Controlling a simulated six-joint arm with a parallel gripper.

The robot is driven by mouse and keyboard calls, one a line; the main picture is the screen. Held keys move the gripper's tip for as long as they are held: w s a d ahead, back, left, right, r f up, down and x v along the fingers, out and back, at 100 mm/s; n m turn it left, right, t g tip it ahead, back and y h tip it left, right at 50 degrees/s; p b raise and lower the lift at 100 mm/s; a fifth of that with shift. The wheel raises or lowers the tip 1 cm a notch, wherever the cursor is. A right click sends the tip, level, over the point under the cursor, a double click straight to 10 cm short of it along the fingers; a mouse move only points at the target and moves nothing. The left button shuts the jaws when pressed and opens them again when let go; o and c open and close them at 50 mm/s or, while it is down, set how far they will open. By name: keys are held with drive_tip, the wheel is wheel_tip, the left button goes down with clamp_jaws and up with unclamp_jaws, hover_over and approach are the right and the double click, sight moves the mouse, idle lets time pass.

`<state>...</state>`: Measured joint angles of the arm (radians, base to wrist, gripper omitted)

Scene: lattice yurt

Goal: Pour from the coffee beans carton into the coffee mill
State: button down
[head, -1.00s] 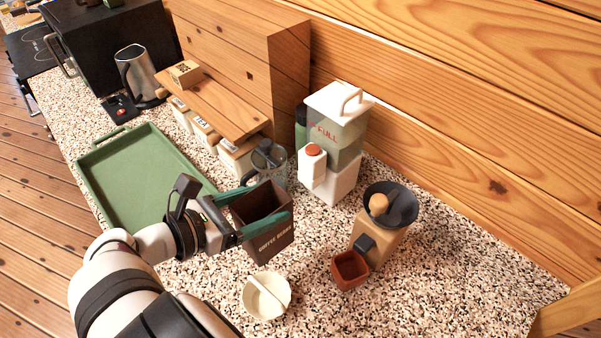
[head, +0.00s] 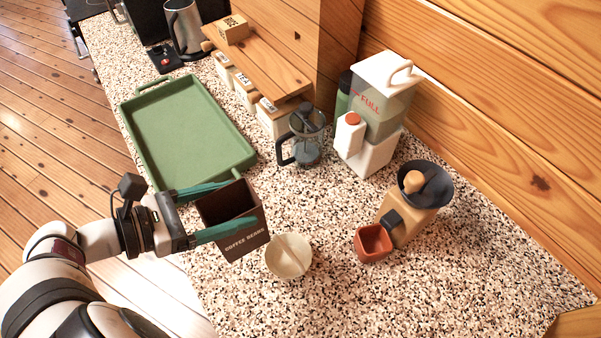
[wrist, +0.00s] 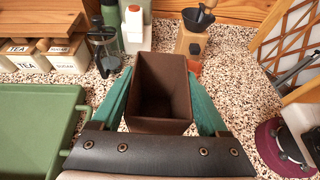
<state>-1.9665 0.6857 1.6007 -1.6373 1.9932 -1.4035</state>
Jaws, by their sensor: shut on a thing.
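The dark brown coffee beans carton (head: 246,241) is open at the top and held roughly upright, a little tilted in the head view. My gripper (head: 222,208) is shut on it, with a green finger along each side. In the wrist view the carton (wrist: 160,126) sits between the fingers; its inside looks dark and I cannot tell how full it is. The coffee mill (head: 406,214) stands to the right, apart from the carton, with a dark funnel hopper (head: 434,188) on top and a red-brown drawer or cup (head: 373,243) at its front.
A cream bowl (head: 288,262) lies between carton and mill. A French press (head: 305,138), a white-based dispenser (head: 372,150) and a small white carton (head: 348,138) stand behind. A green tray (head: 243,160) is at left. The counter's front right is clear.

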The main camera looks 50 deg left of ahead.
drive_tip(key=w+r+m+g+h, duration=0.1)
drive_tip(key=w+r+m+h, duration=0.2)
drive_tip(key=w, duration=0.7)
drive_tip(key=w+r+m+h, duration=0.2)
drive_tip(key=w+r, duration=0.2)
drive_tip(key=w, duration=0.6)
drive_tip(key=w+d+r+m+g+h, duration=0.1)
drive_tip(key=w+d+r+m+h, duration=0.1)
drive_tip(key=w+d, duration=0.4)
drive_tip(key=w+d+r+m+g+h, duration=0.2)
drive_tip(key=w+d+r, duration=0.3)
drive_tip(key=w, duration=0.4)
drive_tip(key=shift+w+d+g, duration=0.2)
drive_tip(key=shift+d+g, duration=0.1)
drive_tip(key=shift+d, duration=0.05)
